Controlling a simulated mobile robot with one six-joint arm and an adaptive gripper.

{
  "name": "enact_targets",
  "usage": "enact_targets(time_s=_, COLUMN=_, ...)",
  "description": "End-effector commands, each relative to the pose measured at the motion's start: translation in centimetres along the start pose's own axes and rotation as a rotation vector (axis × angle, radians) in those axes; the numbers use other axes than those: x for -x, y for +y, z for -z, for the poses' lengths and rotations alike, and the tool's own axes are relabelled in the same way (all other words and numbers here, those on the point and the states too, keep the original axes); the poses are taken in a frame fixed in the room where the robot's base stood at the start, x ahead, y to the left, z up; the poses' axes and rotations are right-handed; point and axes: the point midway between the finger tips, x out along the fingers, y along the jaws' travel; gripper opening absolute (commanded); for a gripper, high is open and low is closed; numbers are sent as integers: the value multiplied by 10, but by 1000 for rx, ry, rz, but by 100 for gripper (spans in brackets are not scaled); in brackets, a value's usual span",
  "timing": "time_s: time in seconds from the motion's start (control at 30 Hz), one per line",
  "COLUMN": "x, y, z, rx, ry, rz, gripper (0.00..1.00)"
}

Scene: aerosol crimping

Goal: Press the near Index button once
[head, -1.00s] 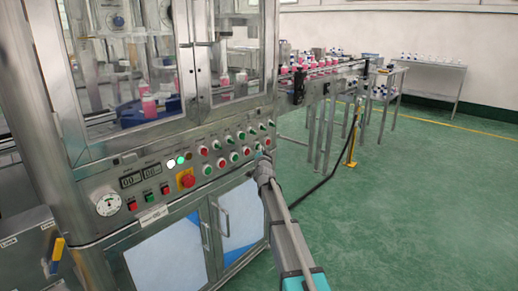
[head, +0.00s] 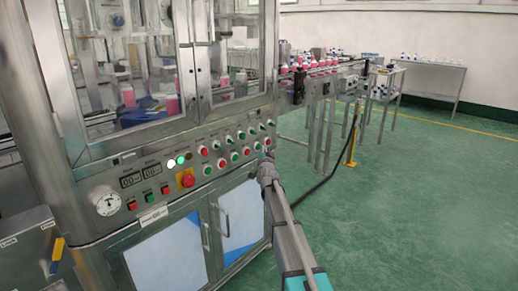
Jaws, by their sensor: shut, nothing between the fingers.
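The control panel (head: 150,190) of the steel machine carries rows of green and red push buttons. The labels are too small to read, so I cannot tell which one is the near Index button. My gripper (head: 267,157) is at the panel's right end, just below and right of that row. It is shut and holds nothing. Its tips are small here, and I cannot tell whether they touch the panel. My gripper and wrist may hide part of the panel's right end.
A red emergency knob (head: 187,180) on a yellow plate sticks out of the panel. Cabinet doors with handles (head: 224,222) lie below. A conveyor (head: 335,70) with pink bottles runs behind right. The green floor (head: 430,210) at right is clear.

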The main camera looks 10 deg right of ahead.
Motion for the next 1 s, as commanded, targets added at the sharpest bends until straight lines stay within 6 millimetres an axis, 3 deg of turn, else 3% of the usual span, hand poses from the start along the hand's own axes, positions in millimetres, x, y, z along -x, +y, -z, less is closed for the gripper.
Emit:
enact_targets(time_s=0.37, x=2, y=2, z=2, rx=1, ry=0, rz=0, gripper=0)
enact_targets(time_s=1.0, x=32, y=23, z=23, rx=1, ry=1, rz=-1, gripper=0)
